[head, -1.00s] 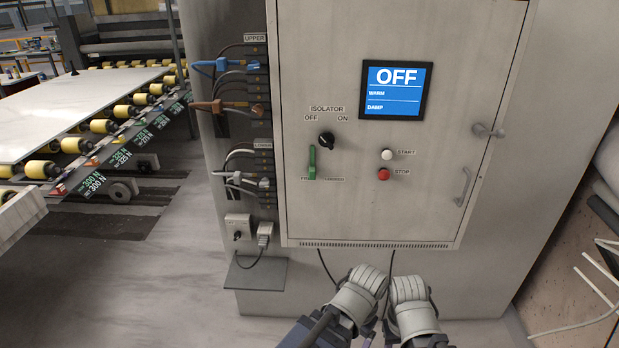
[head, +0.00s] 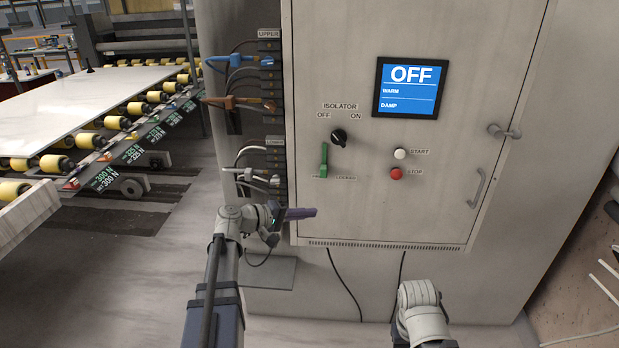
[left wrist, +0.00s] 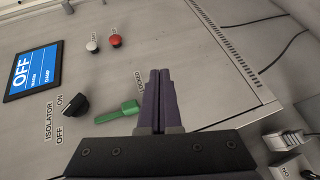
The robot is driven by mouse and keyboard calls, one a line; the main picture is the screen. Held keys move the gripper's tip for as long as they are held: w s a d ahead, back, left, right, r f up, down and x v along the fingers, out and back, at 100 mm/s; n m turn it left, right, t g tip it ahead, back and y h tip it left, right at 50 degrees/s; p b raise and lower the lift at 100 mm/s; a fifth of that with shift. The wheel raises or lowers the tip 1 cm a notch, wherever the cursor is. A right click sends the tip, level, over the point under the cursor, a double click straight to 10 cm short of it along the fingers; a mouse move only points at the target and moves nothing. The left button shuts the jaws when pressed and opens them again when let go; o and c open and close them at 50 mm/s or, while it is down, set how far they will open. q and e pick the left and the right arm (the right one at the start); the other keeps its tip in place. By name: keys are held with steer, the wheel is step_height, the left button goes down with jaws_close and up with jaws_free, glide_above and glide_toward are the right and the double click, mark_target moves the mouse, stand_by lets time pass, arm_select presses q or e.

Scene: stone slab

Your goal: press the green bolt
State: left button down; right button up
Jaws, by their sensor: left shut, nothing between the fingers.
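The green bolt (head: 324,160) stands upright on the cabinet door, below the isolator knob (head: 339,137). In the left wrist view the bolt (left wrist: 119,112) shows just left of my fingers. My left gripper (head: 312,212) is shut and empty, in front of the cabinet's lower left part and below the bolt in the head view. Its closed purple fingers also show in the left wrist view (left wrist: 158,75), pointing across the door and partly covering the label by the bolt. Whether they touch the door cannot be told. My right arm shows low right; its fingers are not visible.
The door also holds a white start button (head: 400,154), a red stop button (head: 396,173), a screen reading OFF (head: 409,88) and a handle (head: 475,188). Cable plugs (head: 232,103) stick out left of the door. A roller conveyor (head: 125,150) with a pale slab stands further left.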

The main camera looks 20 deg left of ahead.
mark_target(298, 174)
arm_select(q)
steer(key=a+r+n+t+y, duration=0.1)
steer(key=a+r+n+t, duration=0.2)
steer(key=a, duration=0.9)
step_height(298, 174, up, 2)
steer(key=shift+w+r+n+t, duration=0.25)
steer(key=shift+n+t, duration=0.05)
steer(key=shift+t, duration=0.5)
steer(key=x, duration=1)
steer(key=shift+w+d+f, duration=0.1)
steer(key=shift+w+d, duration=0.1)
steer(key=shift+w, duration=0.1)
steer(key=shift+w+d, duration=0.1)
steer(key=shift+d, duration=1.05)
steer(key=shift+w+d, duration=0.2)
steer(key=shift+d, duration=0.45)
